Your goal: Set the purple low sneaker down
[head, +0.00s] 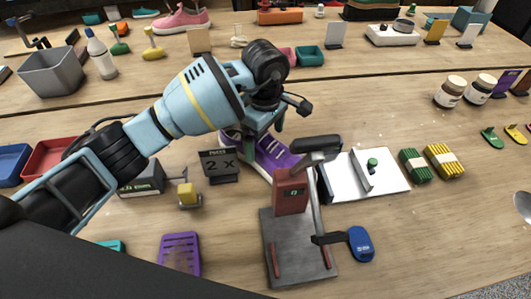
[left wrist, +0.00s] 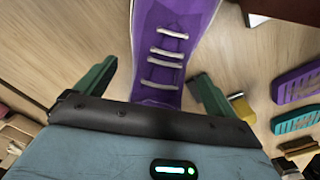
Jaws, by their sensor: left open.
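The purple low sneaker (head: 272,154) with pale laces is on the wooden table, near the middle of the head view, partly hidden behind my left gripper and a red stand. In the left wrist view the sneaker (left wrist: 172,45) runs away from between the fingers, laces up. My left gripper (head: 262,128) is over the sneaker. Its two green fingers (left wrist: 152,85) are open, one on each side of the shoe, with a visible gap at each side. The shoe's near end is hidden by the gripper body. My right gripper is not in view.
A red stand (head: 291,192) on a grey base stands close in front of the sneaker. Green and yellow striped blocks (head: 444,160) lie farther right. Bare table lies at front right.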

